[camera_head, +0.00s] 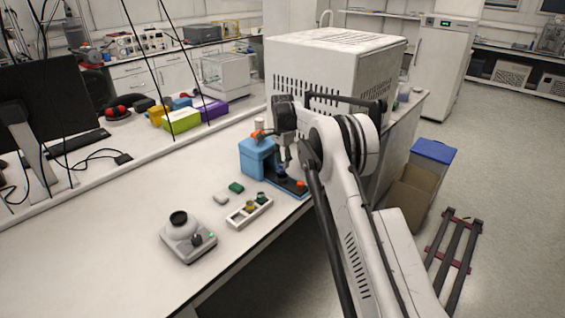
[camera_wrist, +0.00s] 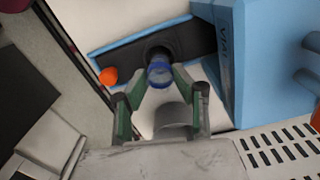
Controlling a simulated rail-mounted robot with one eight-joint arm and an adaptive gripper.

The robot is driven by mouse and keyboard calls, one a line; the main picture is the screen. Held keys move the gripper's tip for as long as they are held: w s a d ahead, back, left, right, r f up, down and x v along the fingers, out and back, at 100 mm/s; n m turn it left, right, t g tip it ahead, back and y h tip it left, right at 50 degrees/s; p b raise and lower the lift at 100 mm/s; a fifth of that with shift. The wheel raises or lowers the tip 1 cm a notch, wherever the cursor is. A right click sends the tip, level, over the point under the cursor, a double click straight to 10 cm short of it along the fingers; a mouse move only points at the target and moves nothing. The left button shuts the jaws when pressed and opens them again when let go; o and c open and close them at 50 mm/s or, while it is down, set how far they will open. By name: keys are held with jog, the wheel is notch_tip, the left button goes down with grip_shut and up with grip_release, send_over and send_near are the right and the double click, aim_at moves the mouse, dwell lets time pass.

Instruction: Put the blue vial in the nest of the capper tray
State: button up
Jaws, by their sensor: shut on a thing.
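The blue vial (camera_wrist: 159,72) is between my fingertips in the wrist view, its round blue top facing the camera. My gripper (camera_wrist: 160,82) is shut on it. The vial is at a dark round nest (camera_wrist: 156,52) in the black, blue-edged capper tray (camera_wrist: 128,57). I cannot tell whether its bottom is seated in the nest or just above it. In the head view the blue capper (camera_head: 257,158) stands on the bench with its tray (camera_head: 292,187) to the right, and my gripper (camera_head: 287,164) points down over that tray.
An orange knob (camera_wrist: 108,76) is at the tray's end. A white rack (camera_head: 238,219) with an olive vial (camera_head: 250,206) and a dark green vial (camera_head: 262,198) stands in front. A grey device (camera_head: 188,238) is at front left. A large vented white box (camera_head: 335,62) stands behind.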

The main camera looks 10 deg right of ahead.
jog(key=shift+f+b, duration=0.9)
jog(key=shift+f, duration=0.5)
jog(key=shift+f+b, duration=0.35)
jog(key=shift+b, duration=0.05)
dwell(0.4)
jog(key=o, duration=1.7)
jog(key=shift+c, duration=0.2)
jog(key=shift+r, duration=0.1)
jog(key=shift+r+p, duration=0.9)
jog(key=shift+r, duration=2.5)
